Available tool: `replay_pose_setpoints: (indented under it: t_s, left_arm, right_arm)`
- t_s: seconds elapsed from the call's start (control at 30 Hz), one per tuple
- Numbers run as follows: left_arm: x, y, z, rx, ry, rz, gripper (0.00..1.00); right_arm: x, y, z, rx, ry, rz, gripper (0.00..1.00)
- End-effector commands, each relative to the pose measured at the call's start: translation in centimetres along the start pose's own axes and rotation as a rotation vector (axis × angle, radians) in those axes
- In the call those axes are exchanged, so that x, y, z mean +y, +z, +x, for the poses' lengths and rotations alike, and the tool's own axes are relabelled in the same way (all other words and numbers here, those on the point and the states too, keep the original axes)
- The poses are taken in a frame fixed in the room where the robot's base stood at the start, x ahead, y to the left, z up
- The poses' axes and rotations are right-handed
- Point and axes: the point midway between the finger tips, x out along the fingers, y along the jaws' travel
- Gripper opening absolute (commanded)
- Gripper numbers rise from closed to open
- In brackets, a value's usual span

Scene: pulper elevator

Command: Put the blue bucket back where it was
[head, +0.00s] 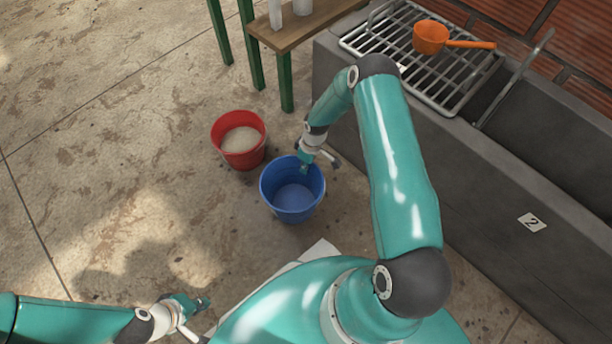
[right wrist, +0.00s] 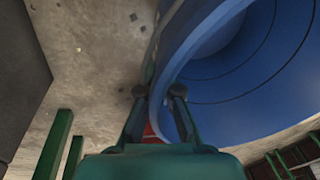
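The blue bucket (head: 291,200) stands upright on the concrete floor, beside the red bucket and in front of the grey trough. My right gripper (head: 306,163) is at the bucket's far rim. In the right wrist view the rim of the blue bucket (right wrist: 235,85) runs between the two fingers of my right gripper (right wrist: 159,94), one inside and one outside. The fingers look apart, with a gap around the rim; contact is hard to see. My left gripper (head: 198,316) is low at the bottom left, open and empty, away from the bucket.
The red bucket (head: 240,160) with pale contents stands just left of the blue one. A wooden bench (head: 300,28) with green legs stands behind. The grey trough (head: 470,175) borders the right, with an orange ladle (head: 431,37) on its rack. Floor at left is clear.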

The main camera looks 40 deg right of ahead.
Motion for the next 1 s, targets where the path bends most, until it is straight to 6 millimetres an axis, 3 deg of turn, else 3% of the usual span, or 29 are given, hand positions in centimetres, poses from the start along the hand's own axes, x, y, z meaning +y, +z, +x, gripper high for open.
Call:
replay_pose_setpoints:
  t_s: [0.17,0.43,0.83,1.0]
  left_arm:
    - [-0.1,0.0,0.4,0.0,0.0,0.0,0.0]
    - [-0.7,0.0,1.9,0.0,0.0,0.0,0.0]
    - [-0.8,0.0,2.1,0.0,0.0,0.0,0.0]
    - [-0.7,0.0,2.0,0.0,0.0,0.0,0.0]
  right_arm:
    - [0.2,0.1,1.1,0.001,0.001,0.0,0.0]
    - [0.6,0.5,4.7,-0.001,0.0,-0.001,0.0]
    - [0.7,0.5,5.2,0.0,0.001,0.0,0.0]
    - [0.7,0.5,5.1,0.0,0.0,0.0,0.27]
